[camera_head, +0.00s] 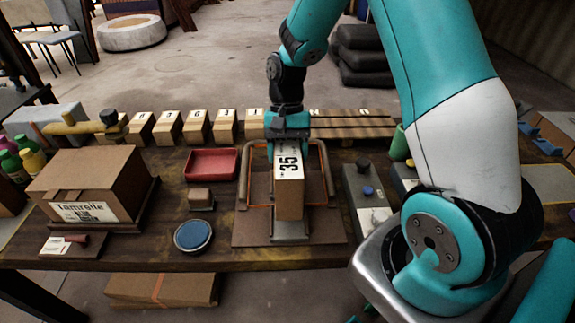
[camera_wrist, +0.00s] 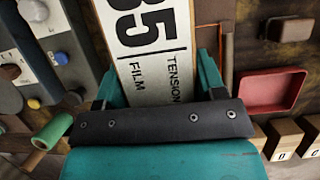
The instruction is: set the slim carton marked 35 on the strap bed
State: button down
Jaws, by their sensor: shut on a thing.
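In the wrist view the carton's label (camera_wrist: 150,50) reads 35, tension and film, between the teal fingers of my gripper (camera_wrist: 160,85). The strap bed (camera_head: 252,222) is a brown plate with an orange-edged frame. The carton is over its middle and hides part of it. I cannot tell whether the carton's bottom touches the bed.
A red tray (camera_head: 211,165), a small brown block (camera_head: 200,199) and a blue round pad (camera_head: 193,236) lie left of the bed. A grey control box (camera_head: 366,200) with knobs stands close on the right. A large carton (camera_head: 90,180) is far left; numbered blocks (camera_head: 196,128) line the back.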

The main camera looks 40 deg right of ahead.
jog(key=shift+f, duration=2.1)
jog(key=shift+c, duration=1)
grip_release()
jog(key=v, duration=1.2)
jog(key=shift+a, duration=0.1)
jog(key=a+r, duration=0.1)
jog(key=s+a+r+n, duration=0.1)
jog(key=a+r+n, duration=0.1)
jog(key=shift+s+a+t, duration=0.3)
jog(key=s+a+r+n+t+y, duration=0.1)
jog(key=s+a+r+n, duration=0.2)
jog(key=s+a+n, duration=0.3)
jog(key=s+a+r+n+t, duration=0.2)
jog(key=s+a+r+n, duration=0.2)
jog(key=s+a, duration=0.5)
jog(key=s+n, duration=0.2)
jog(key=s, duration=0.3)
jog(key=shift+y, duration=0.4)
